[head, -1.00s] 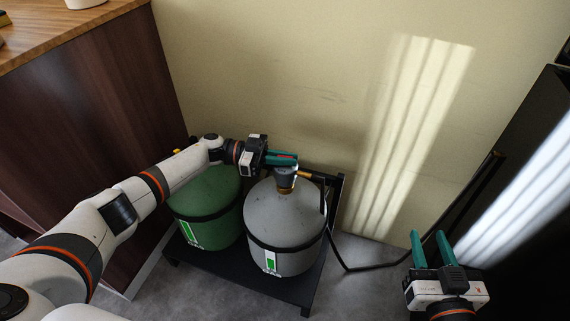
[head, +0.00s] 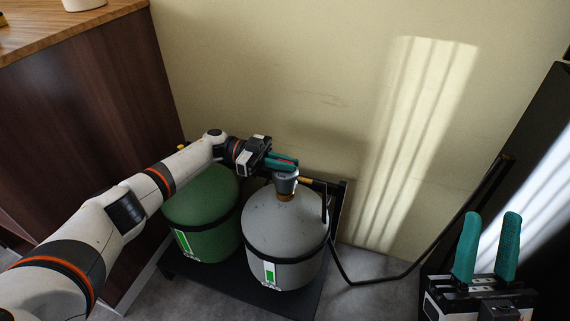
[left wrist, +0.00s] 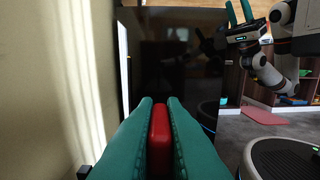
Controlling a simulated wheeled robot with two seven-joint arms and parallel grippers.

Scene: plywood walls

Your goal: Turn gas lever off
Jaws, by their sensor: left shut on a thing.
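The grey gas cylinder (head: 283,240) stands on the floor rack, with a valve (head: 286,183) on its top. My left gripper (head: 283,162) is at the top of this valve, its teal fingers shut on the red lever. In the left wrist view the red lever (left wrist: 159,138) sits between the two teal fingers, touching both. Most of the lever is hidden by the fingers in the head view. My right gripper (head: 487,247) is open and empty at the lower right, away from the cylinders. It also shows in the left wrist view (left wrist: 240,18).
A green cylinder (head: 203,215) stands left of the grey one, partly under my left arm. Both are on a black rack (head: 275,303). A black hose (head: 375,281) runs right from the valve. A wooden cabinet (head: 75,120) is at left and a wall (head: 270,70) behind.

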